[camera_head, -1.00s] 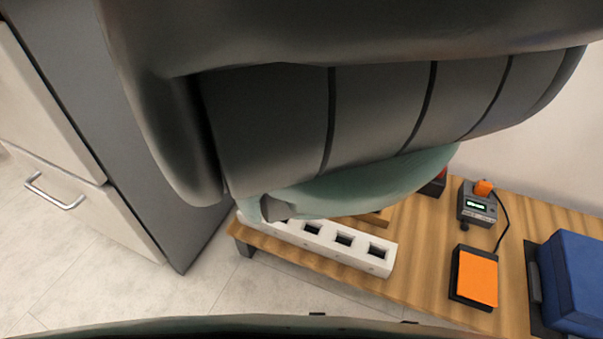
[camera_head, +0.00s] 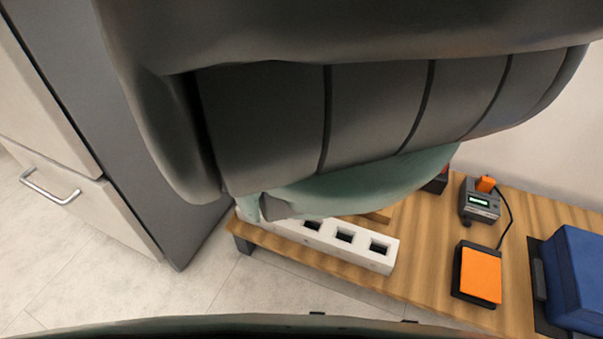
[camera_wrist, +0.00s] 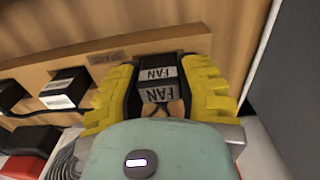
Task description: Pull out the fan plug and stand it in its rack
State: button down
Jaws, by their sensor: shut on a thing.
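In the wrist view, the black fan plug (camera_wrist: 158,86) with white FAN labels is between the yellow fingers of my gripper (camera_wrist: 160,77), which is shut on it. The plug's far end is against or near a wooden board (camera_wrist: 215,22); I cannot tell whether it is seated in a socket. In the head view, a white block with a row of square openings (camera_head: 384,263) lies along the table's front edge. My arm covers its left part and hides the plug and the gripper there.
Another black plug with a white label (camera_wrist: 65,88) is left of my gripper. On the wooden table (camera_head: 425,265) are a small grey device (camera_head: 479,211), an orange pad (camera_head: 480,275) and a blue box (camera_head: 578,275). A grey cabinet (camera_head: 110,130) stands left.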

jog(key=shift+f, duration=0.2)
jog(key=c, duration=0.6)
grip_release()
jog(key=shift+r, duration=0.1)
jog(key=shift+w+d+r, duration=0.1)
jog(key=shift+w+r, duration=0.05)
jog(key=shift+r, duration=2.2)
notch_tip(320, 180, up, 13)
jog(key=p, duration=0.6)
jog(key=shift+r, duration=0.15)
